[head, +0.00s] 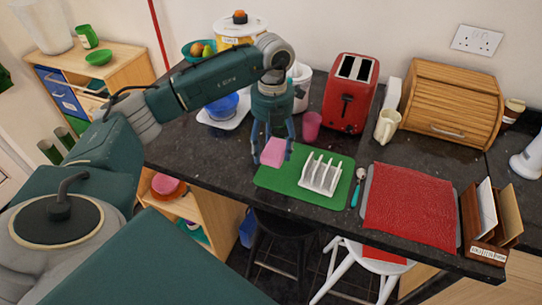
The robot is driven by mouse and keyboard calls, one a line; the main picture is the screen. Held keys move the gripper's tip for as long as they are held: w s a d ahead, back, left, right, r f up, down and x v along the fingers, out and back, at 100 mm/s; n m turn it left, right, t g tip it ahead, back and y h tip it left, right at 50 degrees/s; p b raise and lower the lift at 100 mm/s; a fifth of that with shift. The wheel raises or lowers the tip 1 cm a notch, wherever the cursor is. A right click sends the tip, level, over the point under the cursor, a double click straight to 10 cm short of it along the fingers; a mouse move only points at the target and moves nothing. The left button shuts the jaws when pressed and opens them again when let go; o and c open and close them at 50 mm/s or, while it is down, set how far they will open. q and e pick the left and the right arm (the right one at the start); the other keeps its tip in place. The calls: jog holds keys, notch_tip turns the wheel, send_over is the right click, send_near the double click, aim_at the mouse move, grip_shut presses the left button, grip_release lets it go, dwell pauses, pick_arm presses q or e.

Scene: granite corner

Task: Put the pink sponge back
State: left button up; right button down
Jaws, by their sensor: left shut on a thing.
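The pink sponge (273,153) is between the fingers of my left gripper (273,145), in the head view. The gripper is shut on it and points down. The sponge shows over the left part of the green mat (289,181); I cannot tell whether it touches the mat. The white rack (321,175) with upright slots stands on the mat, to the right of the sponge. My right gripper is not in view.
A pink cup (311,124) stands just behind the mat, with a red toaster (350,94) further back. A teal-handled spoon (357,190) and a red cloth (409,208) lie to the right. A blue bowl (222,106) is at the left. The counter's front edge is close to the mat.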

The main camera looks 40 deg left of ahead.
pick_arm(q)
notch_tip(320, 180, down, 5)
jog(key=shift+r+p, duration=0.15)
jog(key=shift+p, duration=0.4)
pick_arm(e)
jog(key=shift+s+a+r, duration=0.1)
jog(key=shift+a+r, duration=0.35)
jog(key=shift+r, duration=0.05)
pick_arm(q)
jog(key=shift+f+b, duration=0.3)
jog(key=shift+f, duration=0.05)
jog(key=o, duration=0.7)
jog(key=shift+r, duration=0.1)
jog(key=shift+c, duration=0.2)
jog(key=shift+o, duration=0.4)
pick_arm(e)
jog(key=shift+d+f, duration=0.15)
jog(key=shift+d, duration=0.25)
pick_arm(q)
jog(key=shift+w+r, duration=0.1)
